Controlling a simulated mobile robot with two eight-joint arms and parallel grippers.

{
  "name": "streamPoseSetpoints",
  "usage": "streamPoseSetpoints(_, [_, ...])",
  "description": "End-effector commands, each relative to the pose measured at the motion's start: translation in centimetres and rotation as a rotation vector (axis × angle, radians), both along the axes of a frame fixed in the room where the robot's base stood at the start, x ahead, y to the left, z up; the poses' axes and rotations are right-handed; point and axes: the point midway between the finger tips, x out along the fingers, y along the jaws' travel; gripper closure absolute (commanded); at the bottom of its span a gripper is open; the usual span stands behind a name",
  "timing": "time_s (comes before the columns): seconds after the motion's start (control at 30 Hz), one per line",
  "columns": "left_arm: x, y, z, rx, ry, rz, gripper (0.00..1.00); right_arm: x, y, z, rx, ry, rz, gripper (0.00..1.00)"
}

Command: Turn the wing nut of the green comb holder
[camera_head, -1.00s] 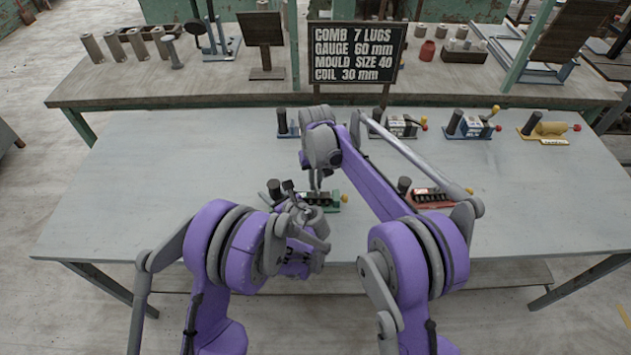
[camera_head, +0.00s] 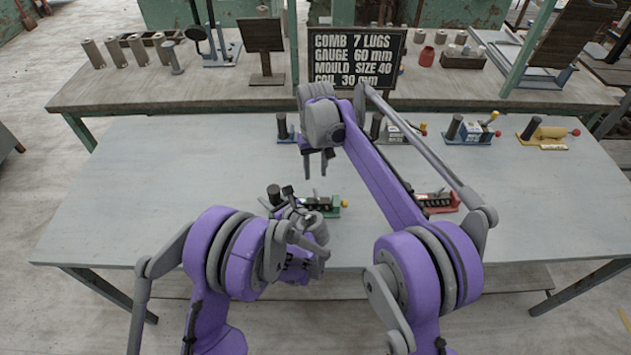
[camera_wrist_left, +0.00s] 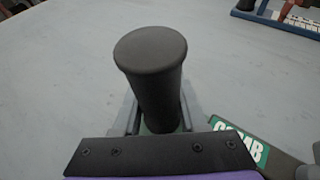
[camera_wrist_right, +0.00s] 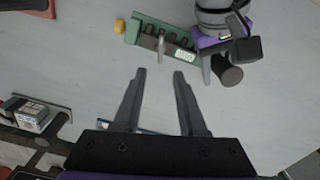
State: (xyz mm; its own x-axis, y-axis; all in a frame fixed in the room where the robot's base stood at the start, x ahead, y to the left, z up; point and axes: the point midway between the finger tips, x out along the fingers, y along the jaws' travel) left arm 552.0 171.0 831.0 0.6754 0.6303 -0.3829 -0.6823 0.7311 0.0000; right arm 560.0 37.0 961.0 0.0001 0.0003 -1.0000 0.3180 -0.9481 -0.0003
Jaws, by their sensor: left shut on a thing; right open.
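The green comb holder (camera_head: 337,207) lies at the near middle of the table, with a yellow knob and dark comb parts. In the right wrist view its green base (camera_wrist_right: 192,62) shows with a small grey upright piece (camera_wrist_right: 161,42), perhaps the wing nut; its wings are too small to tell. My left gripper (camera_head: 282,197) is shut on the holder's black post (camera_wrist_left: 152,60), which stands upright between the fingers. My right gripper (camera_head: 316,172) is open and empty, above and behind the holder; its fingers (camera_wrist_right: 159,75) point towards the grey piece, apart from it.
A red holder (camera_head: 437,201) stands to the right, partly behind my right arm. Blue (camera_head: 470,131) and yellow (camera_head: 546,134) holders stand along the table's back. A sign (camera_head: 356,57) stands on the bench behind. The table's left side is clear.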

Motion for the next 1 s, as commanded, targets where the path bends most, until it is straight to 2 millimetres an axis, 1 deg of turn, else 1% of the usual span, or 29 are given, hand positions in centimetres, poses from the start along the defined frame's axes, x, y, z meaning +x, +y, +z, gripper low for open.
streamPoseSetpoints(0.03, [0.0, 0.0, 0.0, -0.001, -0.001, 0.000, 1.00, 0.0, 0.0, 1.1, 0.000, 0.000, 0.000, 0.59])
streamPoseSetpoints(0.1, [0.0, 0.0, 0.0, -0.001, -0.001, 0.000, 1.00, 0.0, 0.0, 2.3, 0.000, 0.000, 0.000, 0.59])
streamPoseSetpoints(0.2, [0.0, 0.0, 0.0, -0.001, -0.001, 0.000, 1.00, 0.0, 0.0, 3.5, 0.000, 0.000, 0.000, 0.59])
streamPoseSetpoints(0.3, [0.0, 0.0, 0.0, -0.001, -0.001, 0.000, 1.00, 0.0, 0.0, 4.2, 0.000, 0.000, 0.000, 0.59])
streamPoseSetpoints(0.7, [0.0, 0.0, 0.0, 0.001, -0.001, 0.000, 1.00, 0.0, 0.0, 4.4, 0.000, 0.000, 0.000, 0.59])
streamPoseSetpoints(0.73, [0.0, 0.0, 0.0, 0.001, -0.001, 0.000, 0.57, 0.0, 0.0, 4.4, 0.000, 0.000, 0.000, 0.59])
streamPoseSetpoints(0.87, [0.0, 0.0, 0.0, 0.000, 0.000, 0.000, 0.34, 0.0, 0.0, 4.4, 0.000, 0.000, 0.000, 0.59])
streamPoseSetpoints(0.9, [0.0, 0.0, 0.0, 0.000, 0.000, 0.000, 0.27, 0.0, 0.0, 4.4, 0.000, 0.000, 0.000, 0.59])
streamPoseSetpoints(0.93, [0.0, 0.0, 0.0, 0.000, 0.000, 0.000, 0.24, 0.0, 0.0, 4.4, 0.000, 0.000, 0.000, 0.59])
streamPoseSetpoints(1.0, [0.0, 0.0, 0.0, 0.000, 0.000, 0.000, 0.24, 0.0, 0.0, 4.4, 0.000, 0.000, 0.000, 0.59])
